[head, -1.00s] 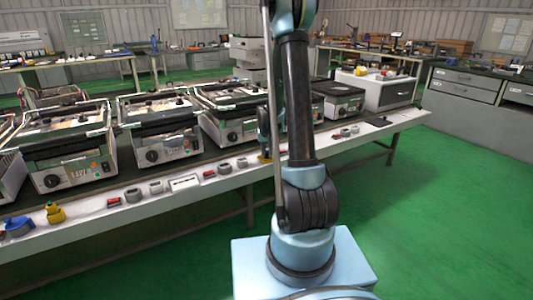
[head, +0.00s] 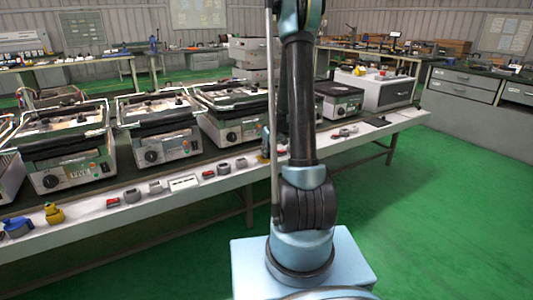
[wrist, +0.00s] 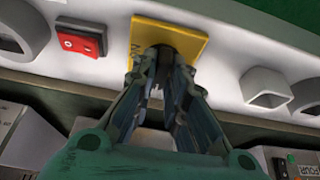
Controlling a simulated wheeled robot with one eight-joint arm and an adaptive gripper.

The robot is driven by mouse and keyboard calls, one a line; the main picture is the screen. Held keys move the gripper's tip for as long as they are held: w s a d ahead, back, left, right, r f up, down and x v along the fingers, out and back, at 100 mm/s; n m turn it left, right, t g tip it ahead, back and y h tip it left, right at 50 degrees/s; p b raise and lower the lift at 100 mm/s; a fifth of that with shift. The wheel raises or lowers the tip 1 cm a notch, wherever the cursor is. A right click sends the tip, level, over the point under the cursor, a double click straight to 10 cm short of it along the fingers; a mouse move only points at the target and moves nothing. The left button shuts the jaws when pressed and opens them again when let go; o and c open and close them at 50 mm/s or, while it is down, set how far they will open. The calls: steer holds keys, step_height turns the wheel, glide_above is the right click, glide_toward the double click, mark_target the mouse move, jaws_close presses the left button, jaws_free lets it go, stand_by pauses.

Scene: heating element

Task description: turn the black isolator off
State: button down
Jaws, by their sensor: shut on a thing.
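In the wrist view a yellow plate (wrist: 190,36) sits on the white bench front, with the black isolator's dark knob (wrist: 166,50) at its middle. My gripper (wrist: 167,62) reaches over the plate, with its two fingers on either side of the knob and shut on it. The fingers hide much of the knob, so I cannot tell its turn angle. In the head view my arm hides most of this spot, and only a small yellow edge (head: 263,158) shows left of the arm.
Beside the plate are a red switch (wrist: 82,40) and a grey square collar (wrist: 265,87). A row of grill presses (head: 160,135) stands on the bench behind the controls. A yellow button (head: 54,213) is at the far left. The green floor to the right is clear.

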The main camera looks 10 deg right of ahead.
stand_by(0.3)
steer(key=c, duration=1.6)
jaws_free()
steer(key=v, duration=1.1)
steer(key=shift+s+r, duration=0.2)
steer(key=shift+r, duration=0.15)
